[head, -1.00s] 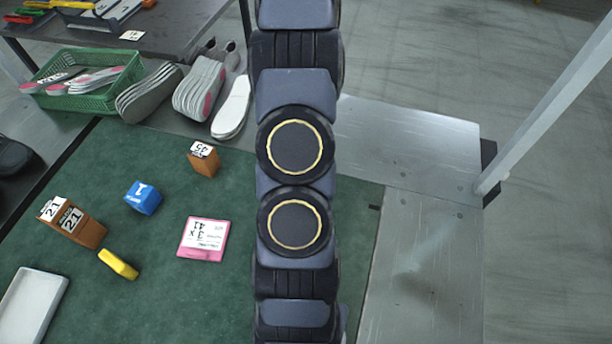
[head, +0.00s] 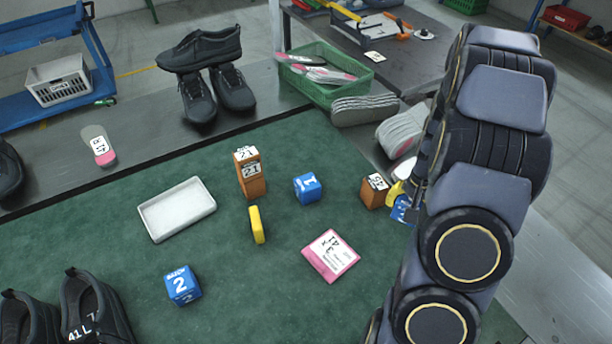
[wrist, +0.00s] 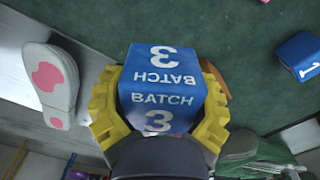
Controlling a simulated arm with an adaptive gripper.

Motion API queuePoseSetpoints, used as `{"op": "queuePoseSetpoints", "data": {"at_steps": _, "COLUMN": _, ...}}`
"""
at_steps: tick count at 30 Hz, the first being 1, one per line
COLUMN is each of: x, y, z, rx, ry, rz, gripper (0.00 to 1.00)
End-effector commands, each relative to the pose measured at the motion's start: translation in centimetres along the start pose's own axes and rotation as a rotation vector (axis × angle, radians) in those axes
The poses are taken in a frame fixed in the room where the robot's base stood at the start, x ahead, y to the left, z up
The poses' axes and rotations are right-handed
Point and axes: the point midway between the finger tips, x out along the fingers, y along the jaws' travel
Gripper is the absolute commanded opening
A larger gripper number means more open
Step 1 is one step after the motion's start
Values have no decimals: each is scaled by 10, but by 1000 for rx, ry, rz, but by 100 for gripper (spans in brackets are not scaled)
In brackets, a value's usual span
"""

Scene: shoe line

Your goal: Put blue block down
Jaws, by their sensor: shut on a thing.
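My gripper (wrist: 160,112) is shut on a blue block (wrist: 162,90) marked "BATCH 3", with a yellow finger on each side of it. In the head view, the gripper (head: 398,197) is at the mat's right back edge, partly hidden by my arm. The held blue block (head: 402,212) shows only in part, just right of the orange block (head: 373,192) marked 45. I cannot tell whether it touches the surface. Another blue block (head: 308,187), marked 1, sits at the middle of the mat. A blue block (head: 182,286) marked 2 sits at the front left.
Bare mat lies between the pieces.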

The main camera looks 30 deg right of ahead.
Motion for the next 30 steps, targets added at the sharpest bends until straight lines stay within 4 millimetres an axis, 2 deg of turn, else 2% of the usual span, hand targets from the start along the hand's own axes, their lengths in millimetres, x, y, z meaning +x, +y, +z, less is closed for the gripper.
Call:
{"op": "queuePoseSetpoints", "data": {"at_steps": 1, "x": -2, "y": -29, "z": 0, "rx": -89, "ry": 4, "rz": 0, "gripper": 31}}
{"op": "queuePoseSetpoints", "data": {"at_steps": 5, "x": -5, "y": -92, "z": 8, "rx": -292, "ry": 3, "rz": 0, "gripper": 31}}
{"op": "queuePoseSetpoints", "data": {"at_steps": 10, "x": -11, "y": -174, "z": 35, "rx": -559, "ry": 8, "rz": -2, "gripper": 31}}
{"op": "queuePoseSetpoints", "data": {"at_steps": 14, "x": -15, "y": -231, "z": 70, "rx": -763, "ry": 5, "rz": -1, "gripper": 31}}
{"op": "queuePoseSetpoints", "data": {"at_steps": 18, "x": -19, "y": -289, "z": 118, "rx": -983, "ry": 9, "rz": -2, "gripper": 31}}
{"op": "queuePoseSetpoints", "data": {"at_steps": 21, "x": -22, "y": -322, "z": 158, "rx": -1133, "ry": 5, "rz": -1, "gripper": 31}}
{"op": "queuePoseSetpoints", "data": {"at_steps": 24, "x": -24, "y": -346, "z": 194, "rx": -1259, "ry": 4, "rz": -1, "gripper": 31}}
{"op": "queuePoseSetpoints", "data": {"at_steps": 27, "x": -27, "y": -364, "z": 223, "rx": -1355, "ry": 7, "rz": -3, "gripper": 31}}
{"op": "queuePoseSetpoints", "data": {"at_steps": 30, "x": -28, "y": -373, "z": 242, "rx": -1414, "ry": 8, "rz": -4, "gripper": 31}}
